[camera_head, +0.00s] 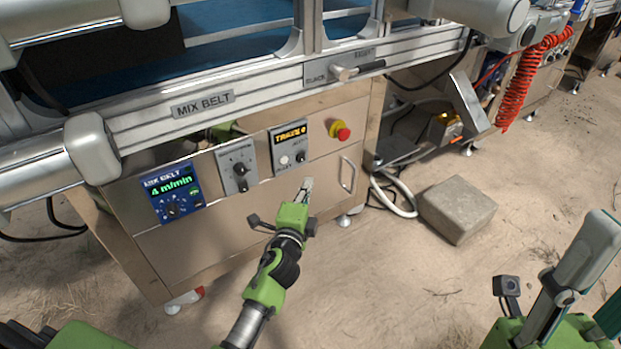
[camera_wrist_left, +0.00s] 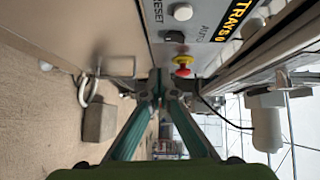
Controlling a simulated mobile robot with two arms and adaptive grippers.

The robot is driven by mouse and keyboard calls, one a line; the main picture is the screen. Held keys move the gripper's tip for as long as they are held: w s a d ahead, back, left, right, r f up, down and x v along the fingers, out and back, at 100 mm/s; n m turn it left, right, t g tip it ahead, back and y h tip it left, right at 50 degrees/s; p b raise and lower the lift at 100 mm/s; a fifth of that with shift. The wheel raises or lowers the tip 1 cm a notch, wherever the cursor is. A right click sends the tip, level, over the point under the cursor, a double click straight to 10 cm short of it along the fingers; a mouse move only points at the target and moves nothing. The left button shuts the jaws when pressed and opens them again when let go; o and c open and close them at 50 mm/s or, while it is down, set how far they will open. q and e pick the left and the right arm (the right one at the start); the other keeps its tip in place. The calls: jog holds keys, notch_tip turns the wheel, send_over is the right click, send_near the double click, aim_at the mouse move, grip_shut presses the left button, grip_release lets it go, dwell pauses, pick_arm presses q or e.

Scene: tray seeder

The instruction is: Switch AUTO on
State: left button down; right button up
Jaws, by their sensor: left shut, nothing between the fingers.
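My left gripper (camera_head: 307,184) is shut and empty, below the TRAYS panel and apart from the knob. Its fingertips (camera_wrist_left: 161,82) meet in the left wrist view. My right gripper (camera_head: 578,275) is at the lower right, partly cut off, away from the cabinet.
A red emergency button (camera_head: 342,134) sits right of the panel, with a door handle (camera_head: 348,174) below. Left are a grey selector (camera_head: 239,170) and the blue MIX BELT panel (camera_head: 173,192). A metal rail (camera_head: 250,87) overhangs above. A stone block (camera_head: 457,209) lies on the ground.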

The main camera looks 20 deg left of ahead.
pick_arm(q)
jog(key=s, duration=0.7)
jog(key=shift+d+f, duration=0.2)
jog(key=shift+d, duration=0.25)
